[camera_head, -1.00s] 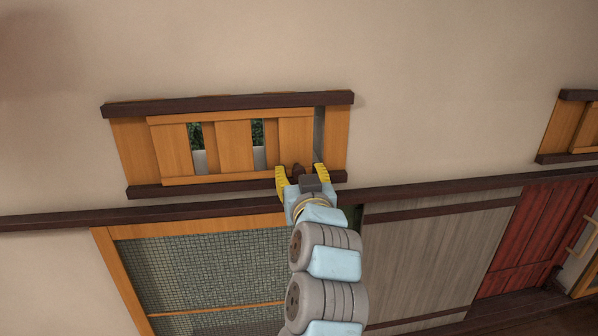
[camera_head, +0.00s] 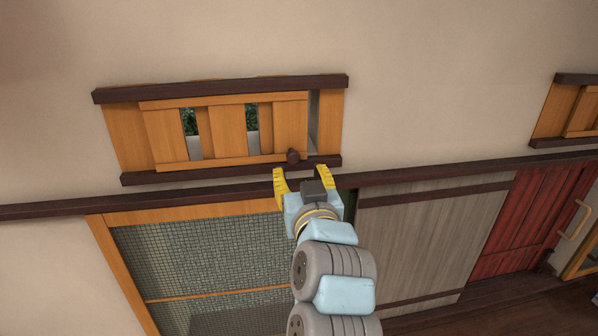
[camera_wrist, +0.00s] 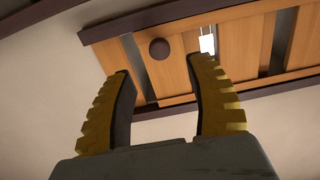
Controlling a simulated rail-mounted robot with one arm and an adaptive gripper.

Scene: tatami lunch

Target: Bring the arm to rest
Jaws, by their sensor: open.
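My gripper (camera_head: 304,178) is open and empty in the head view, its yellow fingers pointing up just below a wooden wall window (camera_head: 228,132). A dark round knob (camera_head: 293,156) sits on the lower right part of the window's sliding panel. The knob lies above and between the fingertips in the picture and is clear of them. In the wrist view the open gripper (camera_wrist: 159,75) shows both ribbed fingers apart, with the knob (camera_wrist: 159,48) beyond them on the orange wood panel. Nothing is between the fingers.
A dark rail (camera_head: 420,172) runs along the wall under the window. Below it are a mesh screen (camera_head: 200,262), a grey panel (camera_head: 425,240) and a red door (camera_head: 510,225). Another wooden window (camera_head: 568,110) is at the far right. The wall above is bare.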

